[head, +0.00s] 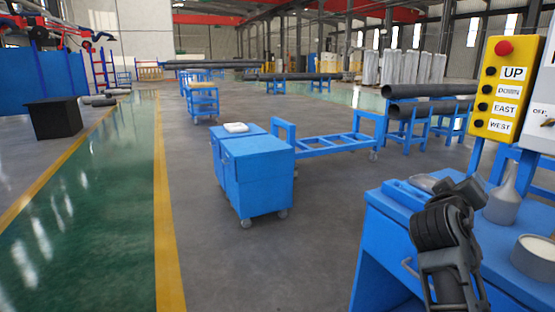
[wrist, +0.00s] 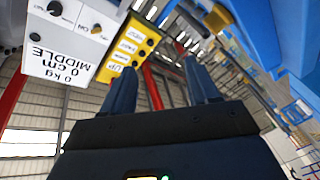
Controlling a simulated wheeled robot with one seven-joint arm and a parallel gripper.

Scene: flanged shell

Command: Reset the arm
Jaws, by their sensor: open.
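My arm (head: 447,235) rises at the lower right of the head view, folded, in front of a blue workbench. Its end lies near the bench top in that picture, and the fingertips cannot be made out there. In the wrist view my gripper (wrist: 159,70) shows two dark blue fingers standing apart with nothing between them. The gripper body covers the lower middle of that view. Beyond the fingers are a yellow button panel and a white control box, both appearing upside down.
The blue workbench (head: 385,235) carries a grey funnel-shaped vessel (head: 503,205) and a round container (head: 535,255). A yellow button panel (head: 500,88) stands behind it. A blue cabinet (head: 258,180) and trolley frame (head: 340,143) stand mid-floor. The green lane (head: 95,190) is clear.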

